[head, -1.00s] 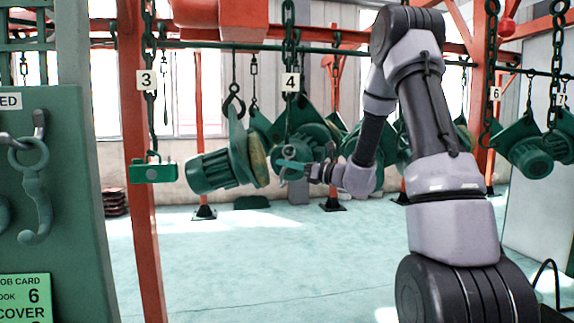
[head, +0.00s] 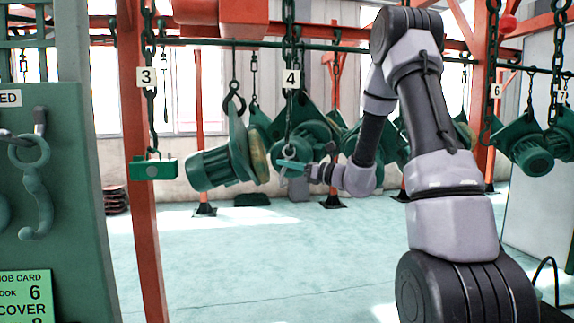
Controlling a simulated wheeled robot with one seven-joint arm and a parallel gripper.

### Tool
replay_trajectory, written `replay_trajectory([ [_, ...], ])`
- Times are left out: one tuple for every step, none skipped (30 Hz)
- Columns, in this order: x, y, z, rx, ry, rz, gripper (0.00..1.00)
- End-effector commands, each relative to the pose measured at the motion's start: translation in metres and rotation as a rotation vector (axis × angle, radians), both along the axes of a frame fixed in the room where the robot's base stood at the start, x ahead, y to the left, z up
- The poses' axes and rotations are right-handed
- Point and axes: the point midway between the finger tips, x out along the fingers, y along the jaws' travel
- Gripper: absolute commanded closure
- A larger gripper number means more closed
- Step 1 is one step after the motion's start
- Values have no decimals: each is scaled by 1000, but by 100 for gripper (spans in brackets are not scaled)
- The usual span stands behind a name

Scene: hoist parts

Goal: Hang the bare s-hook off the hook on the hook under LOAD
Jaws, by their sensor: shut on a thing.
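My gripper (head: 291,165) is at the end of my arm, in front of the lower end of the chain with the number 4 plate (head: 290,79). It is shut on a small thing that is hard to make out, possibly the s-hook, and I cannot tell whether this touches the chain. A green s-hook (head: 36,200) hangs from a grey hook on the green panel at the left, under a plate ending in "ED". No LOAD label shows in this view.
Green motor-like units (head: 212,168) hang close behind and beside my gripper. A red post (head: 142,200) and a small green box (head: 154,168) under chain 3 are to its left. The green panel (head: 75,150) fills the left edge. The floor in front is clear.

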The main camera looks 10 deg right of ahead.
Motion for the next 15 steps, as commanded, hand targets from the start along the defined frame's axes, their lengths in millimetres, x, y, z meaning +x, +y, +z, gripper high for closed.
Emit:
replay_trajectory([
  [0, 0, 0, 1, -1, 0, 100],
  [0, 0, 0, 1, -1, 0, 100],
  [0, 0, 0, 1, -1, 0, 100],
  [0, 0, 0, 1, -1, 0, 72],
  [0, 0, 0, 1, -1, 0, 60],
  [0, 0, 0, 1, -1, 0, 45],
  [0, 0, 0, 1, -1, 0, 44],
  [0, 0, 0, 1, -1, 0, 44],
  [0, 0, 0, 0, 0, 0, 44],
  [0, 0, 0, 0, 0, 0, 44],
  [0, 0, 0, 0, 0, 0, 44],
  [0, 0, 0, 0, 0, 0, 44],
  [0, 0, 0, 0, 0, 0, 44],
  [0, 0, 0, 0, 0, 0, 44],
  [0, 0, 0, 0, 0, 0, 44],
])
